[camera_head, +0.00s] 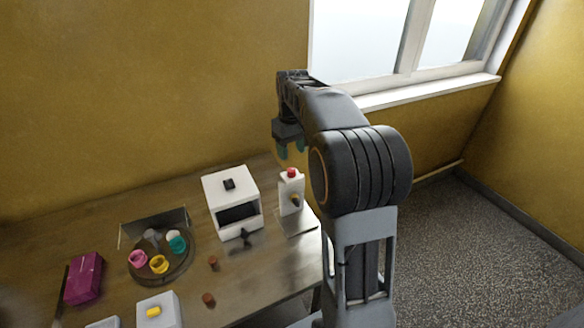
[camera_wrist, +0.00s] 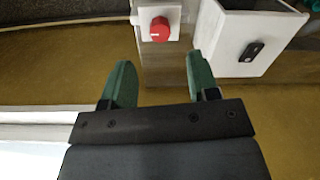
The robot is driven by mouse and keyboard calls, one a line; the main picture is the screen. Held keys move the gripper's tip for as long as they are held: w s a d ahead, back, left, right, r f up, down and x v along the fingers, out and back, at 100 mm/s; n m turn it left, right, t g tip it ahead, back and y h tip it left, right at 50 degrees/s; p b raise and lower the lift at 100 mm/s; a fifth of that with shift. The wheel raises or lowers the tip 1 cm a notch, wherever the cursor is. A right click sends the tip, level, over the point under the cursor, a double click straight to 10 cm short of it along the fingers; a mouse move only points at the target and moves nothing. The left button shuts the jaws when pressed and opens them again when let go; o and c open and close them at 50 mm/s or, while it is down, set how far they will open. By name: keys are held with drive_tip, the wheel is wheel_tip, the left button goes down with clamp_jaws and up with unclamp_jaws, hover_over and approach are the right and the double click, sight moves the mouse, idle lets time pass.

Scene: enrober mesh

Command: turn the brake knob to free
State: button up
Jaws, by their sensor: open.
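A red knob (camera_head: 291,172) sits on top of a narrow white post (camera_head: 287,187) near the back right of the table. It also shows in the wrist view (camera_wrist: 160,29) with a small white mark on its face; I cannot read any label, so I cannot tell for sure that it is the brake knob. A small dark and brass-coloured part (camera_head: 295,199) sticks out of the post's front. My gripper (camera_head: 291,150) has green fingers, spread open and empty, above the red knob and apart from it. In the wrist view the gripper (camera_wrist: 160,62) points toward the knob, which lies beyond the fingertips.
A white box (camera_head: 221,188) with a dark front opening and a black switch (camera_head: 229,184) stands just left of the post. A round dark tray (camera_head: 178,271) holds several coloured cups. A magenta box (camera_head: 84,279) and a white block with a yellow top piece (camera_head: 153,312) stand farther left.

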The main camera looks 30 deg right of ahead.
sight(291, 170)
drive_tip(key=shift+a+f, duration=0.1)
drive_tip(key=shift+f, duration=3.4)
drive_tip(key=shift+c, duration=0.2)
drive_tip(key=c, duration=0.9)
